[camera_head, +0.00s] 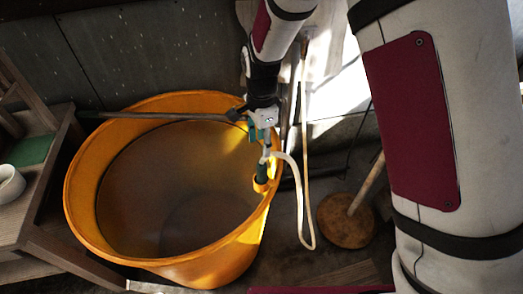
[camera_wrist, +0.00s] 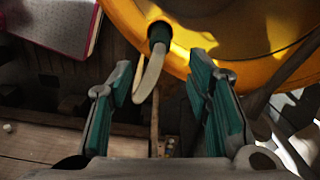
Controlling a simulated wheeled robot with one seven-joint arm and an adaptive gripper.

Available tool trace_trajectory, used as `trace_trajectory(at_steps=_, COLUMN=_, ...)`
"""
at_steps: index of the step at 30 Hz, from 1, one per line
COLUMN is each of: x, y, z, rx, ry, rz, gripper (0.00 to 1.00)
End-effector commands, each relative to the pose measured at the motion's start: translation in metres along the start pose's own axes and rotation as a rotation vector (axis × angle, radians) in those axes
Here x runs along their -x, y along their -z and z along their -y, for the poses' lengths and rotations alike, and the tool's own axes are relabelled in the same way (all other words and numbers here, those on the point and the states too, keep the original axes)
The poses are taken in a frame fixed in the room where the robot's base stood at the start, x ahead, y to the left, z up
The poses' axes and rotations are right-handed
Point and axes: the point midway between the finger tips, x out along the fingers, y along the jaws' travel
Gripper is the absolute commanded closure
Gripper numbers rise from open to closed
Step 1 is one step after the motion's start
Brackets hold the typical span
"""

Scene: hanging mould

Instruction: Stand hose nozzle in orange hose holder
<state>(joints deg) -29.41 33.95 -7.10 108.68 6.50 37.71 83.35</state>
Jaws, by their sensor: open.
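The hose nozzle (camera_head: 262,171) is dark green and stands roughly upright in the small orange hose holder (camera_head: 261,187) at the inner right rim of the orange tub. In the wrist view the green nozzle (camera_wrist: 159,34) shows at the tub's edge. The pale hose (camera_head: 304,200) leaves the nozzle's top and loops down outside the tub. My gripper (camera_head: 261,139) is just above the nozzle. In the wrist view my gripper (camera_wrist: 162,66) has its green-padded fingers wide apart, with the hose showing between them and nothing clamped. How deep the nozzle sits is hidden.
The orange tub (camera_head: 75,190) fills the middle left, with a wooden pole (camera_head: 160,116) across its far rim. A wooden bench (camera_head: 45,195) with a white cup (camera_head: 10,184) stands left. A round wooden base with a stick (camera_head: 346,222) stands right of the hose.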

Motion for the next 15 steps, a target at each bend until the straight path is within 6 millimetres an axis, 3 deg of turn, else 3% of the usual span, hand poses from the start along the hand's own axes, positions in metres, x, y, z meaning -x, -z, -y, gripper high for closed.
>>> trace_trajectory(at_steps=10, x=0.011, y=0.002, z=-0.001, rx=0.006, ry=0.003, rz=0.001, gripper=0.55)
trace_trajectory(at_steps=15, x=0.049, y=0.016, z=-0.013, rx=0.079, ry=0.041, rz=0.008, gripper=0.55)
